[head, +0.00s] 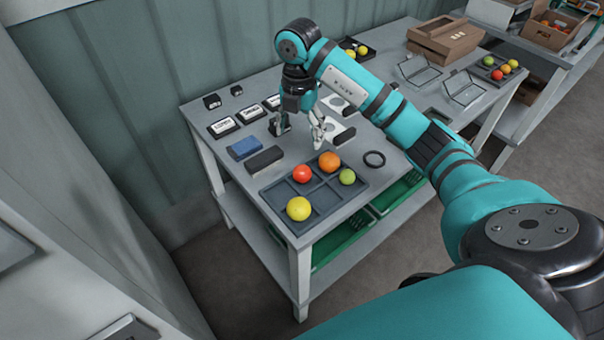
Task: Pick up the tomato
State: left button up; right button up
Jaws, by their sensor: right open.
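A grey divided tray (322,196) lies at the near end of the table. My left gripper is not in view.
A cardboard box (443,43) stands at the back.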

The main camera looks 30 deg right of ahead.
aim_at(302, 168)
notch_tip(302, 168, down, 8)
jog(key=shift+f+p, duration=0.15)
jog(key=shift+p, duration=0.55)
jog(key=f, duration=0.1)
jog(key=f+p, duration=0.1)
jog(key=f, duration=0.2)
jog(key=shift+s+d, duration=0.2)
jog(key=shift+s, duration=0.1)
jog(key=shift+w+f, duration=0.1)
jog(key=shift+f, duration=0.6)
jog(key=c, duration=0.9)
